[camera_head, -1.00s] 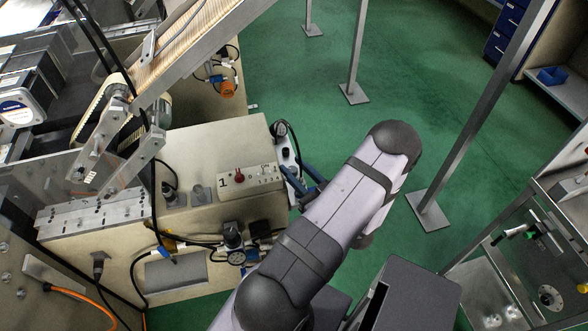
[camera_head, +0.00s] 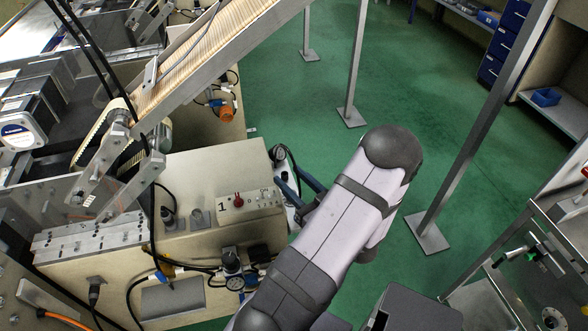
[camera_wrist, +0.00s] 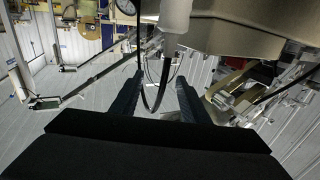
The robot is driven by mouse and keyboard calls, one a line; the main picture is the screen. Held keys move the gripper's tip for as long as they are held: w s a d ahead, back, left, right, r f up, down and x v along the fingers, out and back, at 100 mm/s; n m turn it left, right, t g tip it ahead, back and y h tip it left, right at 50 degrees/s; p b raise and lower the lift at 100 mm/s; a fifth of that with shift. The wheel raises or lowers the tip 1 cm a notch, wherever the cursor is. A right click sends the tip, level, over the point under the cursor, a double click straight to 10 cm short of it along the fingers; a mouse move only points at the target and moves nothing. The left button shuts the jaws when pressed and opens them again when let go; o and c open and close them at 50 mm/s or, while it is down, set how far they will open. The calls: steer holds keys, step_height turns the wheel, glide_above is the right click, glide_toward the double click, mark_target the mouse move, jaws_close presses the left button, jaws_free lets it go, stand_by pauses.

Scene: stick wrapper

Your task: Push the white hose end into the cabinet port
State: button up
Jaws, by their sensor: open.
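My gripper (camera_head: 302,192) is open, beside the right side of the beige cabinet (camera_head: 190,168), with its dark blue fingers spread. In the wrist view the two dark fingers (camera_wrist: 160,92) point away from the camera with a gap between them. A whitish cylinder (camera_wrist: 175,18) hangs at the top centre of that view, beyond the fingers, with a dark looped hose (camera_wrist: 150,105) below it. It may be the white hose end. Nothing is clearly clamped between the fingers. I cannot make out the cabinet port; the cabinet's right side is hidden in the head view.
A control panel with a red knob (camera_head: 238,200) sits on the cabinet top. A round gauge (camera_head: 235,282) and cables are at its front. A sloping conveyor (camera_head: 200,60) rises behind it. A metal post (camera_head: 427,233) stands to the right on open green floor (camera_head: 330,140).

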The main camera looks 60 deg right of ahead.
steer(key=shift+s+d+r, duration=0.1)
steer(key=shift+r, duration=0.9)
steer(key=shift+s+d+r, duration=0.1)
steer(key=shift+r, duration=0.85)
steer(key=w+a+f+n+g+y+p, duration=0.1)
steer(key=w+g, duration=0.1)
steer(key=w, duration=0.3)
steer(key=w+f+n+g+y+p, duration=0.1)
steer(key=w+f+g, duration=0.15)
steer(key=w, duration=0.35)
steer(key=w+a+r+g+p, duration=0.1)
steer(key=w+a+g+p, duration=0.1)
steer(key=w+a+g, duration=0.5)
steer(key=s+a+r+n+g+y+p, duration=0.1)
steer(key=s+a, duration=0.3)
steer(key=a, duration=0.5)
steer(key=s+a+r+g+y+p, duration=0.1)
steer(key=s+a, duration=0.4)
steer(key=a, duration=0.5)
steer(key=s+a+r+n+g+y+p, duration=0.1)
steer(key=s+a+r+g+y, duration=0.1)
steer(key=a, duration=0.8)
steer(key=shift+s+a+r+n+g+y, duration=0.2)
steer(key=shift+s+r+n+g+y, duration=0.25)
steer(key=shift+s, duration=0.7)
steer(key=shift+f, duration=0.15)
